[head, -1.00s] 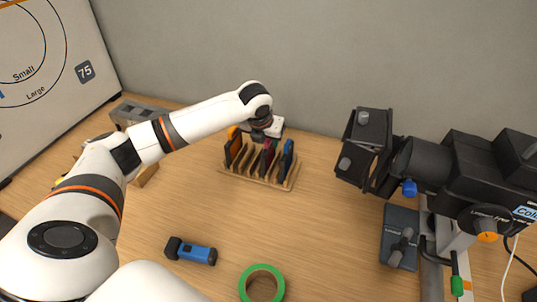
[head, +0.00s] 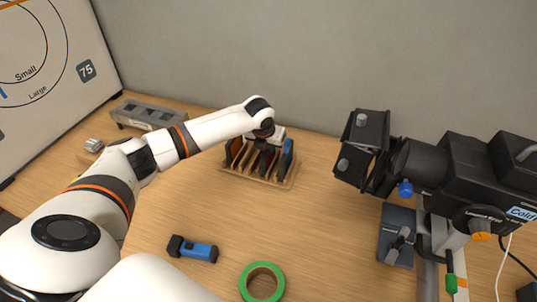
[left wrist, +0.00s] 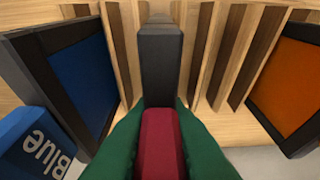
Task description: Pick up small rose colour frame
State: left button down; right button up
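The rose frame, with a rose tab (left wrist: 160,145) and a dark body, stands upright in a slot of the wooden rack (head: 262,180). My left gripper (head: 266,146) is over the rack, pointing down. In the left wrist view its green fingers (left wrist: 160,128) press against both sides of the rose tab, with no gap showing. The head view mostly hides this contact behind the wrist. A blue frame (left wrist: 85,75) labelled "Blue" stands left of it in the wrist view. An orange frame (left wrist: 292,82) stands to the right. My right gripper is not in view.
A black stage light (head: 450,170) on a stand is at the right. A blue torch (head: 192,249) and a green tape roll (head: 262,268) lie in front. A grey box (head: 150,115) is at the back left. The table between rack and torch is clear.

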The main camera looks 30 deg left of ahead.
pick_arm(q)
notch_tip(320, 180, up, 9)
jog(key=shift+f+b, duration=0.15)
jog(key=shift+b, duration=0.8)
jog(key=shift+r, duration=0.65)
